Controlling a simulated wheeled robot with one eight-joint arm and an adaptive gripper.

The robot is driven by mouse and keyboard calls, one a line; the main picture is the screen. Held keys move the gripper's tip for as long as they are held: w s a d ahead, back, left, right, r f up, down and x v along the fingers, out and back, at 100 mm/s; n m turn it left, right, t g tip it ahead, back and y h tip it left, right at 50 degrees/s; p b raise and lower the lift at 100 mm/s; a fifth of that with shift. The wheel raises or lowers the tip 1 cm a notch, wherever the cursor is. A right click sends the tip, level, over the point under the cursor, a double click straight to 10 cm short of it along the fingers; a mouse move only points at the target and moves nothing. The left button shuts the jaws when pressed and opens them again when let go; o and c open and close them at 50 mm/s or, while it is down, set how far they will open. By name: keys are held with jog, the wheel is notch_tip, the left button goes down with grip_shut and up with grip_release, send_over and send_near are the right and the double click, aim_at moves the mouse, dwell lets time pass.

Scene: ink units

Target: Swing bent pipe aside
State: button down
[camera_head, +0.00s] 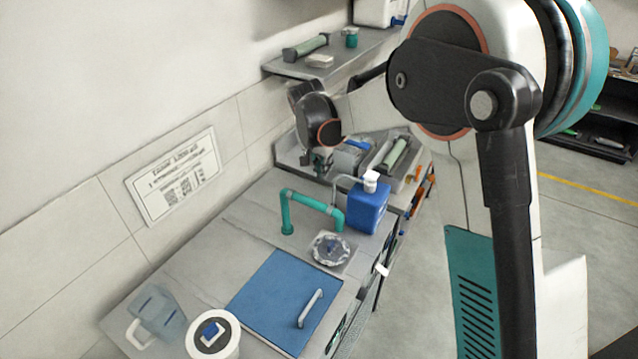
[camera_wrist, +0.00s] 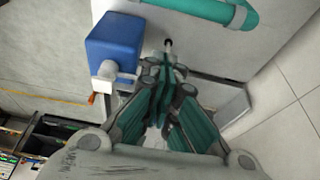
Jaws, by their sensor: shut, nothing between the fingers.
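The bent pipe (camera_head: 312,202) is teal with grey joint bands. In the head view it rises from the counter, runs right and bends down beside the blue container, above a round clear-and-blue fitting. Part of the pipe (camera_wrist: 215,10) crosses the top of the wrist view. My gripper (camera_wrist: 166,72) is shut and empty, its teal-padded fingers together. It is apart from the pipe, with the blue container beside it in the wrist view. In the head view my gripper (camera_head: 320,163) is small, dark and partly hidden under my wrist, beyond the pipe.
The blue container (camera_head: 366,208) with a white cap stands right of the pipe; it also shows in the wrist view (camera_wrist: 112,42). A blue panel (camera_head: 285,295) with a white handle, a white round tub (camera_head: 213,338) and a clear jug (camera_head: 158,312) lie nearer. A shelf (camera_head: 350,55) overhangs behind.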

jog(key=shift+w, duration=0.1)
jog(key=shift+f, duration=0.1)
notch_tip(320, 180, down, 9)
jog(key=b, duration=0.1)
jog(key=shift+s+a, duration=0.25)
jog(key=shift+s, duration=0.1)
dwell(0.5)
jog(key=shift+r, duration=0.2)
jog(key=shift+s, duration=0.15)
